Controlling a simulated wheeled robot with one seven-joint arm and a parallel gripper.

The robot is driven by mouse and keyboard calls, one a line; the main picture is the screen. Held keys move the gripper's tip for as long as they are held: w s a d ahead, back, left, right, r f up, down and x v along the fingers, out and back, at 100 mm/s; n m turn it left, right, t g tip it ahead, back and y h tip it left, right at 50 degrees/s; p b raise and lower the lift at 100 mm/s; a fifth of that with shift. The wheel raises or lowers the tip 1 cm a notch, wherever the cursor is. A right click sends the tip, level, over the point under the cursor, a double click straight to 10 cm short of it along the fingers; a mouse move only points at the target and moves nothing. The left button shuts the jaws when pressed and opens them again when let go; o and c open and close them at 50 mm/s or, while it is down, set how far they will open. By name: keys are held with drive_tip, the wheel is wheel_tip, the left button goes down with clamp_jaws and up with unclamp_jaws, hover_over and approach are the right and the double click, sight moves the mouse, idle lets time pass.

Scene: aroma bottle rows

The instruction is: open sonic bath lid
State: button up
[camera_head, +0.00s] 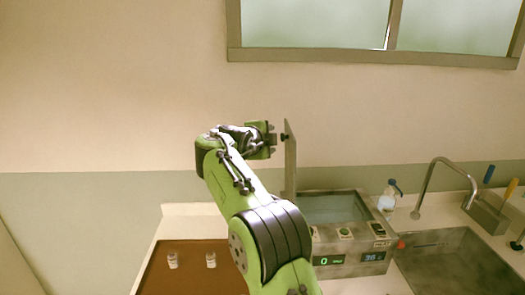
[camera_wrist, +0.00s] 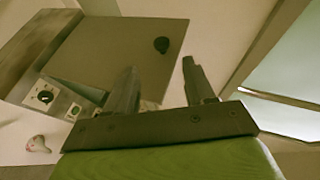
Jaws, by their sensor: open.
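The sonic bath (camera_head: 345,233) is a grey box with a green-lit display on its front, standing on the counter left of the sink. Its lid (camera_head: 290,165) stands upright at the bath's left side, and the basin (camera_head: 335,208) is uncovered. In the wrist view the lid (camera_wrist: 120,60) is a flat brown-grey plate with a black knob (camera_wrist: 161,45). My gripper (camera_head: 274,140) is beside the upper part of the lid, on its left. In the wrist view my gripper (camera_wrist: 160,66) has its fingers apart with nothing between them; the knob appears just beyond the fingertips.
Two small bottles (camera_head: 173,260) (camera_head: 210,260) stand on a brown tray (camera_head: 160,278) at front left. A wash bottle (camera_head: 387,199), a tap (camera_head: 440,170) and a sink (camera_head: 450,262) are at right. A window (camera_head: 320,25) is above. The wall behind the lid is bare.

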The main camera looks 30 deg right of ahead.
drive_tip(key=v, duration=0.5)
drive_tip(key=shift+s+a+r+b, duration=0.15)
drive_tip(key=shift+s+a+b, duration=0.05)
drive_tip(key=shift+s+b, duration=0.1)
drive_tip(key=shift+w, duration=0.1)
drive_tip(key=s+a+f+n+y, duration=0.2)
drive_tip(key=s+a+n+y, duration=0.1)
drive_tip(key=s+n, duration=0.5)
drive_tip(key=s+a+f+n+y, duration=0.2)
drive_tip(key=s+a+n+y, duration=0.2)
drive_tip(key=s+n, duration=0.45)
drive_tip(key=s+a+f+n+g+y, duration=0.1)
drive_tip(key=s+a+f+n+g, duration=0.1)
drive_tip(key=s+f, duration=0.5)
drive_tip(key=s+a+f+n+g+y, duration=0.1)
drive_tip(key=s+a+f+n, duration=0.3)
drive_tip(key=s, duration=0.9)
wheel_tip(320, 180, down, 3)
drive_tip(key=n+y, duration=0.1)
drive_tip(key=n, duration=0.1)
drive_tip(key=shift+s+a+n+g, duration=0.35)
drive_tip(key=shift+a+g, duration=0.05)
